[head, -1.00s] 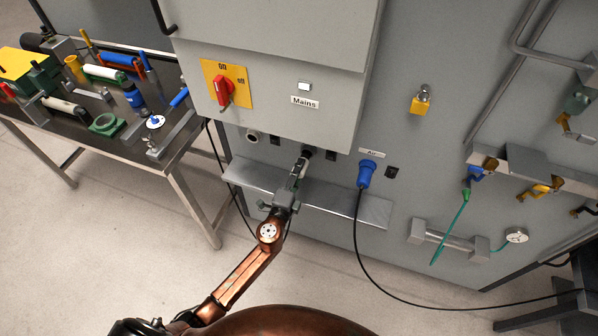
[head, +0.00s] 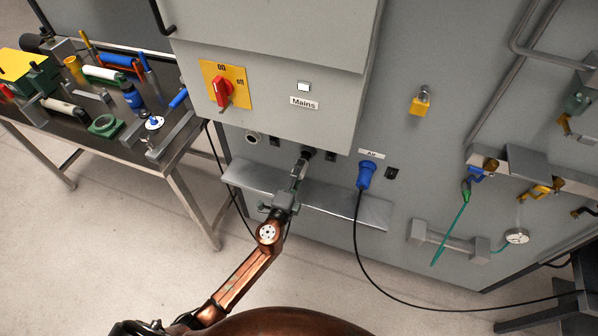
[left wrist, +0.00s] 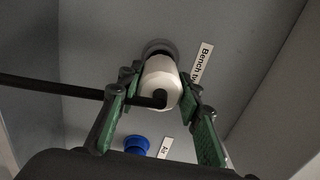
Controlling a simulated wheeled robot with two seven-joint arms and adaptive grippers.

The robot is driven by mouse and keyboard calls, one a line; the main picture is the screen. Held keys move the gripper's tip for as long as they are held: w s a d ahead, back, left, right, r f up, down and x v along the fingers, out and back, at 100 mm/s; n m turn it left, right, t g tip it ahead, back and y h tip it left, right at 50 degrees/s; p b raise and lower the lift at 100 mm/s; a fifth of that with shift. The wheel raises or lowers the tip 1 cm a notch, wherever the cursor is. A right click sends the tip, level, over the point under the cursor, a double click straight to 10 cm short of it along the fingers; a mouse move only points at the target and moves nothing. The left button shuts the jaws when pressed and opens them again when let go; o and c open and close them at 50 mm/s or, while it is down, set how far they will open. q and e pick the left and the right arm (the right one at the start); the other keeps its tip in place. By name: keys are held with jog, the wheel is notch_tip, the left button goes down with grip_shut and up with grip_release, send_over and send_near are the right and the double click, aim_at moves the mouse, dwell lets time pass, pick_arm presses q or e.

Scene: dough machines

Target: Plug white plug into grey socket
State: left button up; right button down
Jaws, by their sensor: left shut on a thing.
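The white plug (left wrist: 160,84) sits between the fingers of my left gripper (left wrist: 158,92) in the left wrist view, with a black cable leaving its back to the left. The grey socket (left wrist: 160,47) shows as a ring right behind the plug, roughly in line with it. The plug hides most of the socket, so I cannot tell how deep the plug sits. In the head view my left gripper (head: 302,162) reaches up to the panel under the Mains box, and the plug is mostly hidden there. My right gripper is not in view.
A metal ledge (head: 345,205) runs along the panel behind my left wrist. A blue plug (head: 366,176) with a black cable is in the panel to the right, under the Air label. A red switch (head: 223,92) is above. A tool table (head: 130,150) stands at the left.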

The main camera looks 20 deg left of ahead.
pick_arm(q)
jog(key=shift+w+b, duration=0.4)
jog(key=shift+w, duration=1.3)
jog(key=o, duration=1.3)
jog(key=shift+o, duration=0.5)
jog(key=shift+o, duration=1)
jog(key=shift+s, duration=0.45)
jog(key=shift+s, duration=0.4)
jog(key=shift+s, duration=0.35)
